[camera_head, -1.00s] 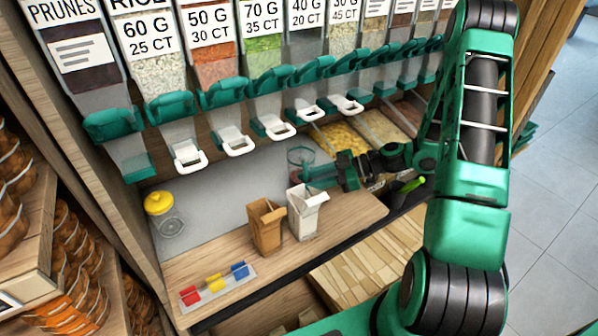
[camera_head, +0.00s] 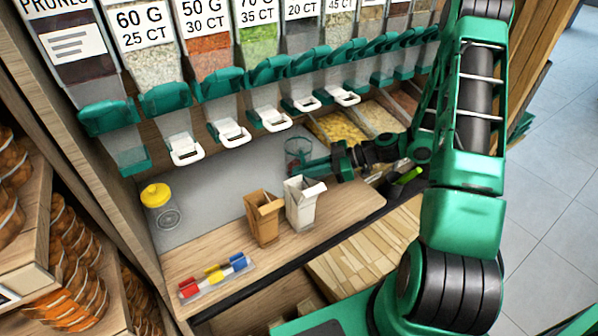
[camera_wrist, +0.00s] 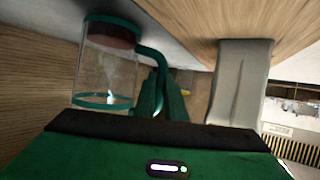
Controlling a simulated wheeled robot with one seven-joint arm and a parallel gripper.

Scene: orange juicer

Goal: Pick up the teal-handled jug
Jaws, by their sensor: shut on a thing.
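The teal-handled jug (camera_head: 298,147) is a clear cylinder with teal rims near the back of the counter. In the wrist view the jug (camera_wrist: 108,68) fills the left part, with its curved teal handle on its right side. My gripper (camera_head: 313,166) reaches in from the right. In the wrist view its teal fingers (camera_wrist: 165,98) are shut on the handle. The fingers partly hide the handle. I cannot tell whether the jug's base touches the counter.
A white carton (camera_head: 304,203) and a brown carton (camera_head: 263,218) stand just in front of the jug. A yellow-lidded jar (camera_head: 160,207) stands at the left. Coloured clips (camera_head: 215,276) lie at the front left. Dispensers with white-tipped spouts (camera_head: 232,131) hang above; the grey counter left of the jug is clear.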

